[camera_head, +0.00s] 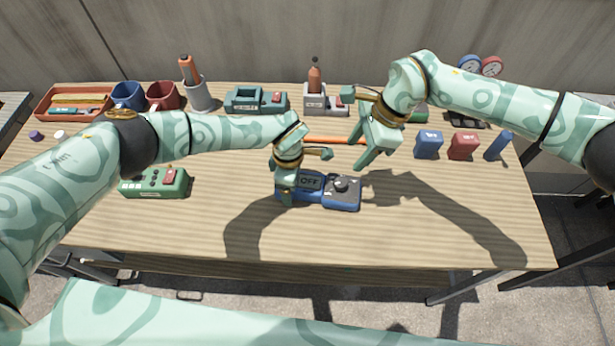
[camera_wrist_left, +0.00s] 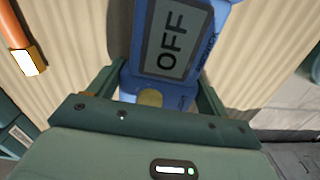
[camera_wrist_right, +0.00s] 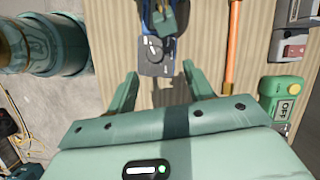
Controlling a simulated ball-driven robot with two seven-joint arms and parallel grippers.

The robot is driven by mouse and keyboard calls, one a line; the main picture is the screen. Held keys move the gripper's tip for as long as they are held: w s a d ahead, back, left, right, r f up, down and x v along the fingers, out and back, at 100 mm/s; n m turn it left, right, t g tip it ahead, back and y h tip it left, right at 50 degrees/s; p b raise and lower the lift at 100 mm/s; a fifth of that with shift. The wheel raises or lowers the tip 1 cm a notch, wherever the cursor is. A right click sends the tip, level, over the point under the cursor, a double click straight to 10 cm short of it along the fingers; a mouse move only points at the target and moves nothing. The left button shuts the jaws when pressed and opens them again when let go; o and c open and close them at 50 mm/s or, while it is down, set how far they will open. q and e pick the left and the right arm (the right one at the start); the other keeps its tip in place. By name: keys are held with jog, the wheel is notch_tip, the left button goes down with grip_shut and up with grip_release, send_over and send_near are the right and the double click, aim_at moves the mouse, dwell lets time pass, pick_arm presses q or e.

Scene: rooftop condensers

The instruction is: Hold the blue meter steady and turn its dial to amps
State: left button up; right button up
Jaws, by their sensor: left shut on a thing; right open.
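The blue meter (camera_head: 325,203) lies flat near the front middle of the table. Its display reads OFF (camera_head: 309,182), and the same display shows large in the left wrist view (camera_wrist_left: 171,38). A dark round dial (camera_head: 341,184) sits on its right part; its white mark shows in the right wrist view (camera_wrist_right: 153,48). My left gripper (camera_head: 286,192) is shut on the meter's left end. It partly hides that end. My right gripper (camera_head: 368,152) is open and empty, above the table behind and right of the dial, apart from the meter.
A green meter (camera_head: 152,184) lies to the left. An orange rod (camera_head: 337,140) lies behind the blue meter. Blue and red blocks (camera_head: 463,147) stand at the right. Mugs (camera_head: 163,97), a tray (camera_head: 42,110) and other devices line the back. The table front is clear.

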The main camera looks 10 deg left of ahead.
aim_at(342, 181)
jog(key=f+n, duration=0.2)
jog(key=f, duration=0.1)
jog(key=a+f+n+g, duration=0.1)
jog(key=f+n, duration=0.1)
jog(key=f, duration=0.1)
jog(key=s+a+f+n+g, duration=0.1)
jog(key=f, duration=0.2)
jog(key=shift+f+n+h, duration=0.3)
jog(key=shift+f+n, duration=0.05)
jog(key=shift+n, duration=0.05)
jog(key=c, duration=1)
